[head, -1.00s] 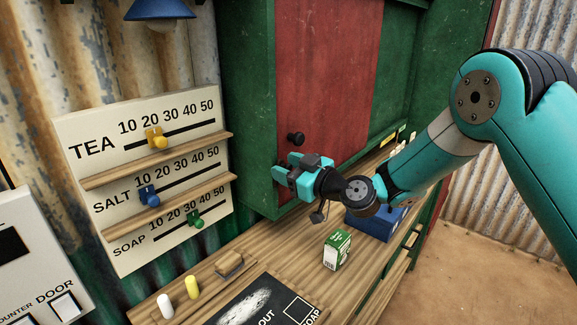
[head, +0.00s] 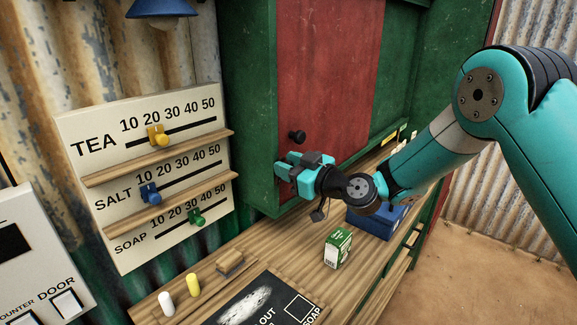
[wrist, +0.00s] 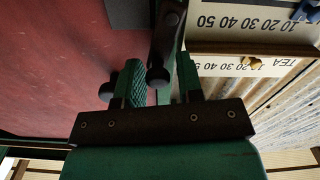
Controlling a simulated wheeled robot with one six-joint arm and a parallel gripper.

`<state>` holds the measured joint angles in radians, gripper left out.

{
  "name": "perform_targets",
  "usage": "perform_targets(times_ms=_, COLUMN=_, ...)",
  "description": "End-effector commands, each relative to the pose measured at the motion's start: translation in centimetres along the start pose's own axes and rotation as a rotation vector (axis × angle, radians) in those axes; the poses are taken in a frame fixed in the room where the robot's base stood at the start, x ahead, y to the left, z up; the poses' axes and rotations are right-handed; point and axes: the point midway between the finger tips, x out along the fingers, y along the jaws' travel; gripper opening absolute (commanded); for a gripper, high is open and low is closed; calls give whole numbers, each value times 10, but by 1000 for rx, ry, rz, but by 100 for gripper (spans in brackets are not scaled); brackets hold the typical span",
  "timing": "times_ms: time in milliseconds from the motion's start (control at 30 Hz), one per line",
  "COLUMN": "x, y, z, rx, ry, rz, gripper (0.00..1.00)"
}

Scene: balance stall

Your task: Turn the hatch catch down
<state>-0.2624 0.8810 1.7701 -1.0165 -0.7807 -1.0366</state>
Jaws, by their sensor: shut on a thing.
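The red hatch panel (head: 325,80) stands upright in its green frame, with a black round knob (head: 297,137) on it. My gripper (head: 283,168) is at the lower left edge of the hatch, just below and left of this knob. In the wrist view the dark hatch catch (wrist: 166,45), a bar with a rounded end, lies between my two fingers (wrist: 160,82). My gripper is shut on it. In the head view my gripper hides the catch. The knob also shows in the wrist view (wrist: 108,90), left of the fingers.
A price board (head: 75,118) with yellow, blue and green sliders is left of the hatch. On the wooden counter (head: 300,242) below my arm are a green-and-white box (head: 337,248), a blue box (head: 378,222), a brush (head: 230,263) and two chalk sticks.

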Motion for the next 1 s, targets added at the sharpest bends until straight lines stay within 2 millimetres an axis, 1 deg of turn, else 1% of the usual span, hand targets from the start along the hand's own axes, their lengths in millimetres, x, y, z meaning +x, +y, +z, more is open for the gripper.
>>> perform_targets(times_ms=33, x=-1, y=4, z=5, rx=-2, ry=-8, rz=9, gripper=11)
perform_targets(times_ms=233, x=-2, y=6, z=6, rx=37, ry=-7, rz=10, gripper=11)
perform_targets(times_ms=367, x=-2, y=8, z=9, rx=97, ry=-5, rz=12, gripper=11)
perform_targets(times_ms=567, x=-2, y=14, z=15, rx=258, ry=-6, rz=13, gripper=11)
perform_targets(times_ms=1000, x=-2, y=26, z=30, rx=680, ry=-7, rz=13, gripper=11)
